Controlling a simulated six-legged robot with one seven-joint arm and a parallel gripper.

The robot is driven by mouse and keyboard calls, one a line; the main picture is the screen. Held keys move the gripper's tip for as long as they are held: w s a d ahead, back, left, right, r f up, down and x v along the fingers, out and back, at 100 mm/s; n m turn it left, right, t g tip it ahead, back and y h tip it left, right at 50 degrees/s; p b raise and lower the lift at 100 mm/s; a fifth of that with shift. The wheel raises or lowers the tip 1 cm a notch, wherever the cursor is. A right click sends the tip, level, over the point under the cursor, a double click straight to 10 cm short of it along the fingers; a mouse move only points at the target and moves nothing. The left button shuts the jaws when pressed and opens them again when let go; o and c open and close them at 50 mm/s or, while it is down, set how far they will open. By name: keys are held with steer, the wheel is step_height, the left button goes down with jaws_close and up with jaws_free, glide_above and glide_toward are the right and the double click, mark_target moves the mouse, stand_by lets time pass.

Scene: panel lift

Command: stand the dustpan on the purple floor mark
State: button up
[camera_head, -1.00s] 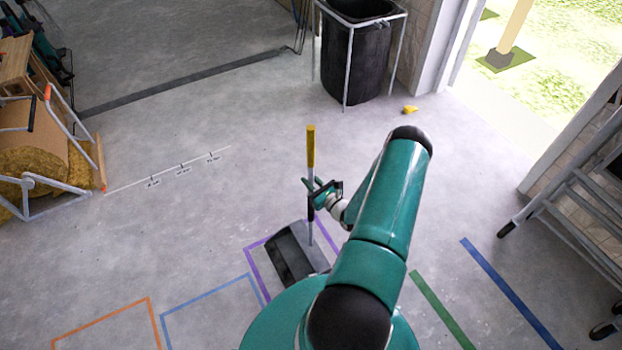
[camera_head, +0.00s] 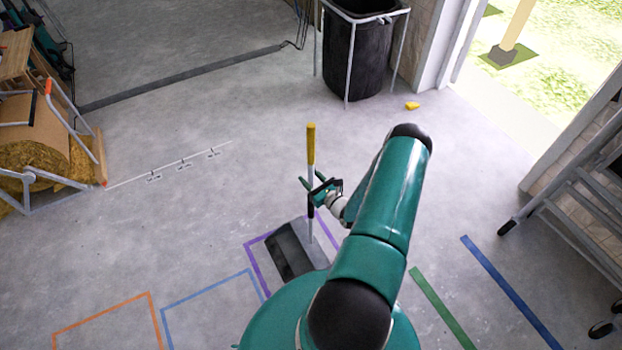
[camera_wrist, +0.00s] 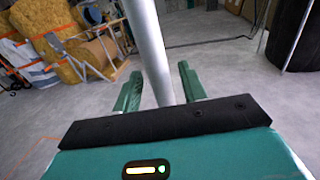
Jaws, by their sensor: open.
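The dustpan (camera_head: 290,252) stands on the floor inside the purple floor mark (camera_head: 256,264), its long handle upright. The handle has a yellow top (camera_head: 311,145), a pale shaft and a dark lower part. Part of the mark and the pan's near edge are hidden behind my body. My gripper (camera_head: 312,184) is at the handle, about halfway up. In the wrist view the fingers of my gripper (camera_wrist: 158,90) are open, one on each side of the pale shaft (camera_wrist: 149,50), with gaps showing.
Orange (camera_head: 100,320), light blue (camera_head: 205,293), green (camera_head: 442,308) and blue (camera_head: 510,292) marks lie on the floor. A black bin (camera_head: 355,60) in a metal frame stands at the back. A metal rack (camera_head: 585,215) is at the right. The middle floor is clear.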

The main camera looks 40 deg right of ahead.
steer(key=s+a, duration=0.1)
steer(key=s, duration=1.1)
steer(key=w+a+r+n+g+y, duration=0.1)
steer(key=w+a+r+n+y, duration=0.25)
steer(key=r+n+y, duration=0.2)
steer(key=w+a+r+n+g+y, duration=0.1)
steer(key=w+a+r+n+y, duration=0.1)
steer(key=w+r+n+y, duration=0.35)
steer(key=w+a+r+n+g+y, duration=0.1)
steer(key=a+r+n+g+y, duration=0.1)
steer(key=a+r+n+g, duration=0.95)
steer(key=s+a+r+n+h, duration=0.3)
steer(key=s+a+r+n, duration=0.1)
steer(key=r, duration=0.5)
steer(key=s+a+r+n+h, duration=0.4)
steer(key=a+r, duration=0.3)
steer(key=r, duration=0.2)
steer(key=s+a+r+n+t+h, duration=0.1)
steer(key=s+a+r+n+h, duration=0.3)
steer(key=r, duration=0.5)
steer(key=shift+s+a+n, duration=0.9)
steer(key=shift+s+n, duration=0.35)
